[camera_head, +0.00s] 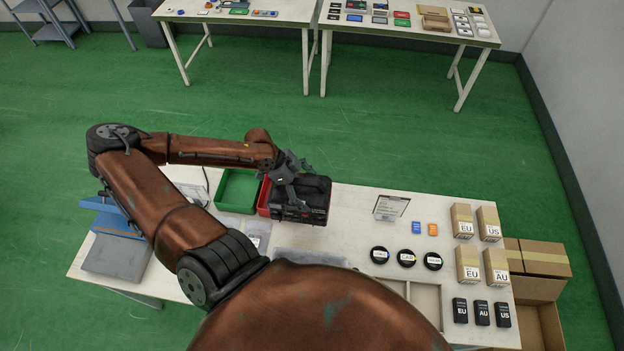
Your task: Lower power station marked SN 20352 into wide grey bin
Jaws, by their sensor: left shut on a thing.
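A black power station (305,200) hangs in my left gripper (288,188), which is shut on its top. It is over or beside a red bin (264,198), which it partly hides. I cannot read any serial number on it. A grey shape (310,258), possibly the wide grey bin, shows at the near side of the table, partly cut off by my own body. The power station is on the far side of it, not over it. My right gripper is not in view.
A green bin (238,190) stands left of the red bin. Small boxes (468,264), black discs (407,258), a sign (391,207) and a divided tray (425,300) are on the right. A blue-and-grey device (115,250) stands at the left end.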

